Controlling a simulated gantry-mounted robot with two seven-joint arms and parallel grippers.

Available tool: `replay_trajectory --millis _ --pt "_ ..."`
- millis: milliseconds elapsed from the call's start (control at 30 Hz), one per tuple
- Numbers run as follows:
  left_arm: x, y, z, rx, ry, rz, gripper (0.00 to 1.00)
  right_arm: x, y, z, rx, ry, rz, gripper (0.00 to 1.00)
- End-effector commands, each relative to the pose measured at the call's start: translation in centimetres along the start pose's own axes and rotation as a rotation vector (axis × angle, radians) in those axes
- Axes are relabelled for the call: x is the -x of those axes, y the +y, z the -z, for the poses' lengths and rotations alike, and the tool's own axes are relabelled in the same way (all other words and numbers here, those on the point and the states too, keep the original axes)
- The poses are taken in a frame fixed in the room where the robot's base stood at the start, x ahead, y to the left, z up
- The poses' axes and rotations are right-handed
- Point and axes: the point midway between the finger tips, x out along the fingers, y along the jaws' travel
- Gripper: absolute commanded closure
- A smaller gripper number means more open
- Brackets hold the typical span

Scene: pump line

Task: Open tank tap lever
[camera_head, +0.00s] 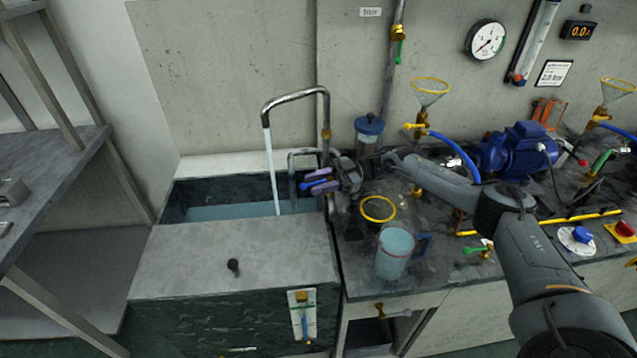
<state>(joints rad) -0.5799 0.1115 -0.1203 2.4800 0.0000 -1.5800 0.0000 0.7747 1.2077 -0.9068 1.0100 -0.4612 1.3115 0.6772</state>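A metal tap pipe (297,94) arches over the tank (180,207), and a pale stream of water (270,165) falls from its spout into the water in the tank. A brass fitting (326,134) sits on its upright part. My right gripper (319,181), with purple fingertips, is at the tank's right rim, below that fitting and beside a smaller bent pipe (292,162). The fingers lie close together; whether something is between them is too small to tell. My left gripper is not in view.
A jug of water (395,252), a yellow-rimmed ring (378,209) and a blue-lidded canister (368,131) stand near my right arm. A blue pump (517,150) is further right. A blue-handled fitting (304,318) is on the tank's front. A grey shelf (60,185) stands left.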

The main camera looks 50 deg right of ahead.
Motion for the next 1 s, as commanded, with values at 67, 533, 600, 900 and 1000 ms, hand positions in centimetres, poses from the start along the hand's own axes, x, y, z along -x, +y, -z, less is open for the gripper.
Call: replay_trajectory --millis 67,533,600,900,1000 --pt "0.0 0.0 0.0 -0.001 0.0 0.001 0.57 0.2 0.0 0.0 0.001 0.0 -0.001 0.64" --pt "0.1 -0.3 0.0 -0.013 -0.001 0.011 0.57 7.0 0.1 0.0 0.002 -0.002 -0.003 0.64" --pt "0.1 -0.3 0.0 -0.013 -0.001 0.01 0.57 8.0 0.1 0.0 0.001 -0.002 -0.003 0.64" --pt "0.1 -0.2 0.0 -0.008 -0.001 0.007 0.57 10.7 0.0 0.0 -0.001 -0.001 -0.001 0.64" --pt "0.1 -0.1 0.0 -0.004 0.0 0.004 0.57 10.8 0.0 0.0 -0.001 -0.001 -0.001 0.64"
